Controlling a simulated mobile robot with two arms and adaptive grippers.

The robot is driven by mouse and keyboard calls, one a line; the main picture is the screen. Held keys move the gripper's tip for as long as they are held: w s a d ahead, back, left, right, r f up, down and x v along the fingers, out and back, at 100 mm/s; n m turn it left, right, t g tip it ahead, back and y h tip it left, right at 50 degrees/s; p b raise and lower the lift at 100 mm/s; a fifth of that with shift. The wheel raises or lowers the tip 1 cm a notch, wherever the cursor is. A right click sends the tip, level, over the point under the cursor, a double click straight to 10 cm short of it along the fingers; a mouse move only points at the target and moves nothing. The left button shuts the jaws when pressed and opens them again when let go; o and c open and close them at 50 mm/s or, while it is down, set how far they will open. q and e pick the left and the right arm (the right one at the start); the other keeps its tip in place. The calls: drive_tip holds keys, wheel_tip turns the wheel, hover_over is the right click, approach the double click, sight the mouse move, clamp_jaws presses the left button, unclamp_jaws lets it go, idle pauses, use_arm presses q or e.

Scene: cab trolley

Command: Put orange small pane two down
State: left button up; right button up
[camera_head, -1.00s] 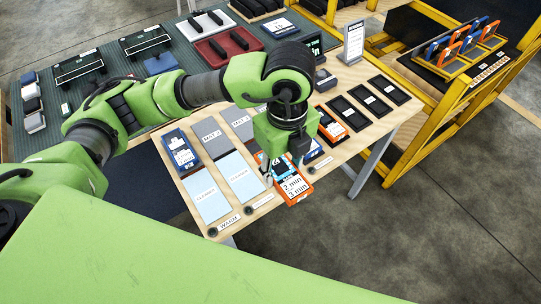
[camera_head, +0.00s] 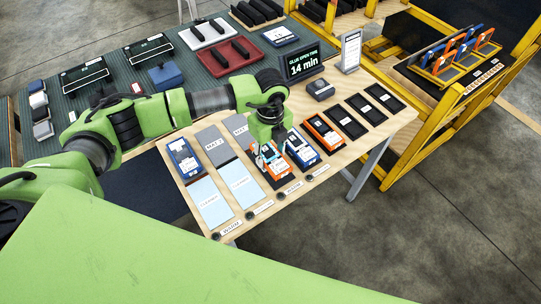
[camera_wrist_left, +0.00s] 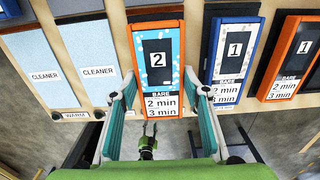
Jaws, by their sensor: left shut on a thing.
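The orange-framed small pane marked 2 (camera_wrist_left: 158,85) is upright in the left wrist view, between the two teal fingers of my left gripper (camera_wrist_left: 165,96). The fingers are shut on its sides near its lower end. In the head view the pane (camera_head: 273,165) is at the wooden table's row of black mats, partly hidden by my left gripper (camera_head: 268,150). It is over a black mat; I cannot tell whether it touches. A small green shape with dark prongs (camera_wrist_left: 147,136) low in the wrist view looks like my right gripper; its state is unclear.
A blue pane marked 1 (camera_wrist_left: 232,62) is close on the right, then an orange pane marked 1 (camera_head: 324,132). Several black mats (camera_head: 367,109) lie empty further right. Cleaner pads (camera_head: 207,202) are on the left. The glue timer (camera_head: 302,64) stands behind.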

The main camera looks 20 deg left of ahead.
sight(271, 156)
use_arm(q)
drive_tip(key=shift+s+f+p, duration=0.1)
drive_tip(key=shift+f+p, duration=0.2)
drive_tip(key=shift+f, duration=0.95)
drive_tip(key=o, duration=1.2)
drive_tip(key=shift+o, duration=0.2)
use_arm(e)
drive_tip(key=shift+a+r, duration=0.1)
drive_tip(key=shift+r, duration=0.4)
use_arm(q)
drive_tip(key=shift+r, duration=0.15)
wheel_tip(271, 156, up, 11)
drive_tip(key=b, duration=0.3)
drive_tip(key=shift+r, duration=0.55)
use_arm(e)
drive_tip(key=shift+f, duration=1.6)
